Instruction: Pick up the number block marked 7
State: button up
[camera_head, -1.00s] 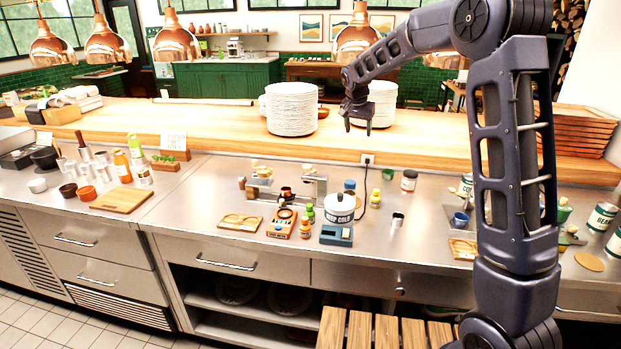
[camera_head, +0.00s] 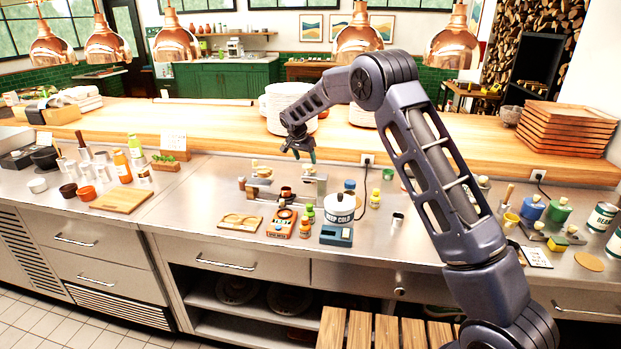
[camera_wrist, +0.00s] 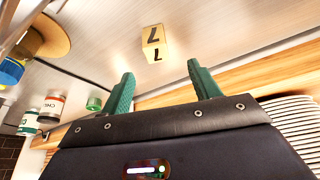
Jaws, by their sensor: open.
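The number block (camera_wrist: 152,45) is a small pale yellow block with a dark 7 on its visible faces. It stands on the steel counter in the wrist view, beyond my green fingertips and roughly between their lines. My gripper (camera_wrist: 166,80) is open and empty, apart from the block. In the head view my gripper (camera_head: 299,153) hangs above the rear of the steel counter, in front of the plate stack. I cannot pick out the block in the head view.
White plates (camera_head: 276,112) are stacked on the wooden ledge (camera_head: 215,125) behind my gripper. In the wrist view, cans (camera_wrist: 50,108) and a green-lidded jar (camera_wrist: 95,103) stand at the left.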

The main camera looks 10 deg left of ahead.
aim_at(310, 171)
jog(key=x, duration=0.4)
jog(key=shift+f, duration=0.1)
jog(key=shift+d+x, duration=0.2)
jog(key=shift+x, duration=1.1)
jog(key=shift+d+x, duration=0.15)
jog(key=shift+x, duration=1.1)
jog(key=c, duration=1.1)
